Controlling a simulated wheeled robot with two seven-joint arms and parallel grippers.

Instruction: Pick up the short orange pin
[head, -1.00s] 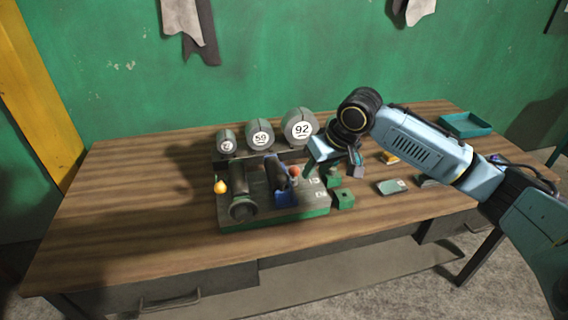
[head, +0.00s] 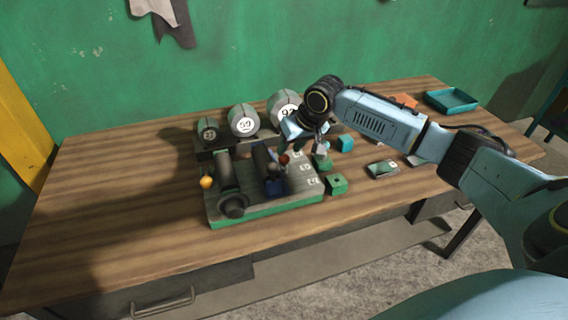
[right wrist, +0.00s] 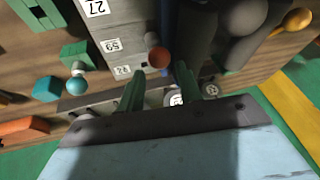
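A small red-orange round knob (head: 284,159) stands at the grey and green fixture (head: 290,201), beside a blue block (head: 275,187). In the right wrist view the knob (right wrist: 157,57) lies just beyond and between the fingertips. I cannot tell whether this knob is the short orange pin; its shaft is hidden. A yellow-orange ball (head: 207,182) stands at the fixture's left end. My right gripper (right wrist: 160,73) is open and empty, with its two dark green fingers apart. In the head view it points down over the fixture. My left gripper is not in view.
Grey numbered cylinders (head: 243,121) stand behind the fixture. Green blocks (head: 337,184), a teal block (head: 346,144) and a grey-green piece (head: 382,169) lie to its right. An orange piece (head: 405,101) and a teal tray (head: 451,101) are at the back right. The table's left side is clear.

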